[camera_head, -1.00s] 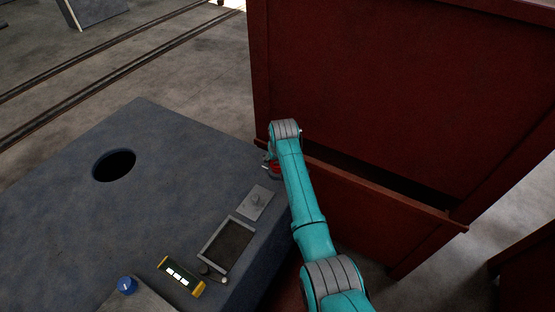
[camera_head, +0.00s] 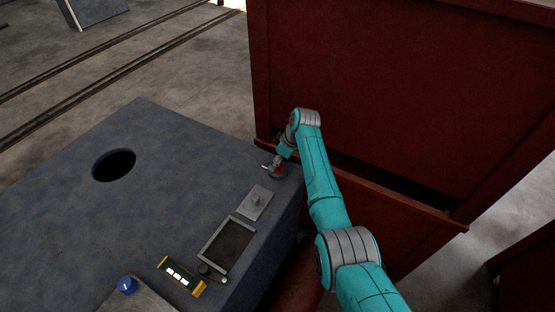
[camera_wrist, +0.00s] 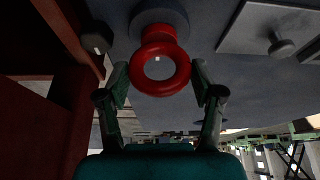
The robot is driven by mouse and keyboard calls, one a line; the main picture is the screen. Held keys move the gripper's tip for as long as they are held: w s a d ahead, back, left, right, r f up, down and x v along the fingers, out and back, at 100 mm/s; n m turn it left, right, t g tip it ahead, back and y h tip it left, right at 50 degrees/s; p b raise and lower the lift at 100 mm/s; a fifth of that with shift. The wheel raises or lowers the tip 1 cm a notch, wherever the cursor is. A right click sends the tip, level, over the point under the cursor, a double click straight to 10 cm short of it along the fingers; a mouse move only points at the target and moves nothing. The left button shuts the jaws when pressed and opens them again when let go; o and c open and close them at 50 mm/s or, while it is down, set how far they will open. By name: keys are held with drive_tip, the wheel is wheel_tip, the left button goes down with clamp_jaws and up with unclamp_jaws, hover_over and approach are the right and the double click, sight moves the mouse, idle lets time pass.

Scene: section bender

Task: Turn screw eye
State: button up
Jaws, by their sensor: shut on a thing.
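The screw eye is a red ring (camera_wrist: 160,68) on a round grey base (camera_wrist: 158,18) in the wrist view. In the head view the red screw eye (camera_head: 279,169) shows small near the far right corner of the grey-blue block (camera_head: 190,190). My gripper (camera_wrist: 160,80) has one finger on each side of the ring and is shut on it. In the head view my gripper (camera_head: 275,165) is at the screw eye, and my wrist partly covers it.
A dark red cabinet (camera_head: 400,90) with a protruding ledge (camera_head: 390,195) stands close behind and right of my arm. A grey plate with a knob (camera_head: 256,203), a framed dark panel (camera_head: 227,246), a yellow-edged device (camera_head: 181,276) and a blue knob (camera_head: 127,285) are on the block, with a round hole (camera_head: 113,165).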

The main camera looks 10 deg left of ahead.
drive_tip(key=shift+n+g, duration=0.5)
drive_tip(key=shift+n, duration=0.8)
drive_tip(key=shift+f, duration=0.1)
drive_tip(key=o, duration=1.1)
drive_tip(key=shift+o, duration=0.2)
drive_tip(key=v, duration=1.2)
drive_tip(key=shift+w+d, duration=0.1)
